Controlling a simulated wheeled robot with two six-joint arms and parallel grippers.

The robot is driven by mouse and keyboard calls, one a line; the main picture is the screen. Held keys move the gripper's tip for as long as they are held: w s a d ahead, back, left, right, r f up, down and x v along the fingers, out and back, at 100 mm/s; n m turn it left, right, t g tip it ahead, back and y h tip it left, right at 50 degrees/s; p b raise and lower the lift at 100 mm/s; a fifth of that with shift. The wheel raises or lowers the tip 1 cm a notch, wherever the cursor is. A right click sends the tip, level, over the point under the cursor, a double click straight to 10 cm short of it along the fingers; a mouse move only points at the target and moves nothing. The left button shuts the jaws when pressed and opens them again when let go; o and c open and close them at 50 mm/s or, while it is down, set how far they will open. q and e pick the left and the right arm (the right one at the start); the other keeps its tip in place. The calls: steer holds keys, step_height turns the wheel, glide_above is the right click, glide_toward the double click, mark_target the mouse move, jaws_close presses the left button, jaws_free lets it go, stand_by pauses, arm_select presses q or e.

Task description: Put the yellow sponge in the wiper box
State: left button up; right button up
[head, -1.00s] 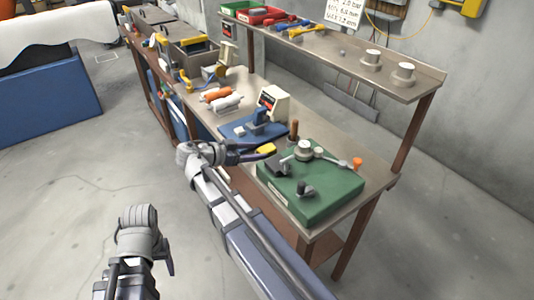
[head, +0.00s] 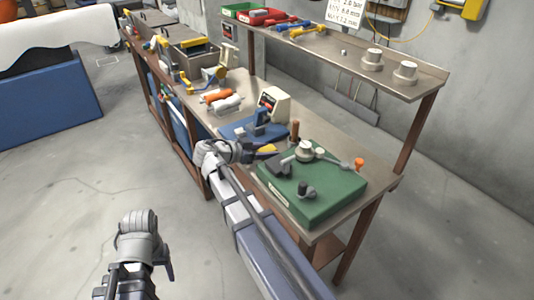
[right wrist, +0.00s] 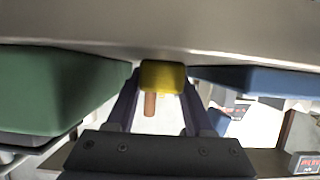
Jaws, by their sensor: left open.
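The yellow sponge (head: 268,149) lies on the bench between a blue fixture and a green block. My right gripper (head: 276,151) reaches it from the left with its fingers apart. In the right wrist view the sponge (right wrist: 162,76) sits between the two fingertips; I cannot tell whether they touch it. A grey open box (head: 203,62) with yellow and dark items stands toward the bench's far end; I cannot tell for sure that it is the wiper box. My left gripper (head: 167,262) hangs empty and open over the floor, away from the bench.
The green block (head: 315,205) with metal parts is close right of my right gripper. The blue fixture (head: 240,128) and orange and white rolls (head: 222,99) are beyond it. A raised shelf (head: 340,62) with two spools runs along the back.

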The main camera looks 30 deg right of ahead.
mark_target(267, 149)
jaws_close()
arm_select(q)
steer(key=shift+r, duration=0.2)
arm_select(e)
steer(key=shift+r, duration=0.2)
arm_select(q)
step_height(267, 149, up, 18)
steer(key=p, duration=1.8)
steer(key=shift+f, duration=0.15)
arm_select(e)
step_height(267, 149, up, 18)
steer(key=shift+f, duration=0.15)
